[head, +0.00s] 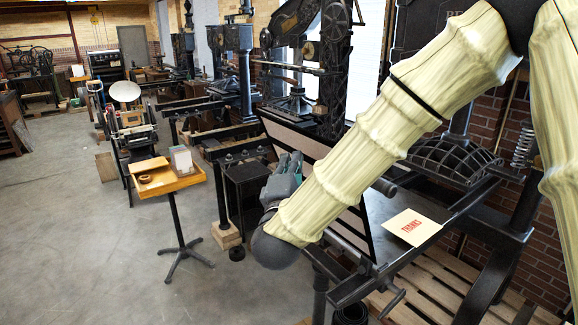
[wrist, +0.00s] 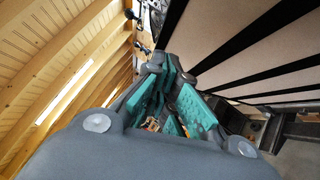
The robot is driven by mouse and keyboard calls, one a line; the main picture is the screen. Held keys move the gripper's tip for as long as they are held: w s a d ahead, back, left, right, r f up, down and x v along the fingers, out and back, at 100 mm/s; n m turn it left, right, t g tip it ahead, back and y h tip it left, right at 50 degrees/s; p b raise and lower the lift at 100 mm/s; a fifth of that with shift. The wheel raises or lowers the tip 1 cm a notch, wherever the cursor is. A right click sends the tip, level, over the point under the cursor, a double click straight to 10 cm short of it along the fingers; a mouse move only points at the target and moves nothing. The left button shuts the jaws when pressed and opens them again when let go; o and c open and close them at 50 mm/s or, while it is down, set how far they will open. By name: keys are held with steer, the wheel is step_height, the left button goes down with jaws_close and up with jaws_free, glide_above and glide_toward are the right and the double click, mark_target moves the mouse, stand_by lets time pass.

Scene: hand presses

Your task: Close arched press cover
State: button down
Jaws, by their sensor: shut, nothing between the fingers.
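The press cover (head: 293,140) is a flat dark frame with pale beige panels, standing raised and tilted at the left end of the press bed (head: 378,208). My forearm hides its middle in the head view. In the wrist view the cover (wrist: 240,45) fills the upper right as a beige panel with black strips. My gripper (head: 290,165), grey with teal pads, is at the cover's left, outer side. It is shut and empty. In the wrist view my gripper (wrist: 175,118) is beside the panel; I cannot tell whether they touch.
A cream card with red lettering (head: 412,227) lies on the bed. A black ribbed arched part (head: 452,160) stands behind it. A small wooden stand (head: 168,180) is at the left, with open grey floor (head: 85,235) beyond. A wooden pallet (head: 435,285) lies below the press.

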mark_target(306, 135)
steer(key=shift+w+d+r+p, duration=0.3)
steer(key=shift+w+d+p, duration=0.25)
steer(key=shift+w, duration=0.1)
steer(key=shift+w+d+r+p, duration=0.35)
steer(key=shift+w+d+p, duration=0.15)
steer(key=shift+w, duration=0.15)
steer(key=shift+w+d+r+p, duration=0.3)
steer(key=shift+w+d+p, duration=0.15)
steer(key=shift+w+d, duration=0.15)
steer(key=shift+w, duration=0.1)
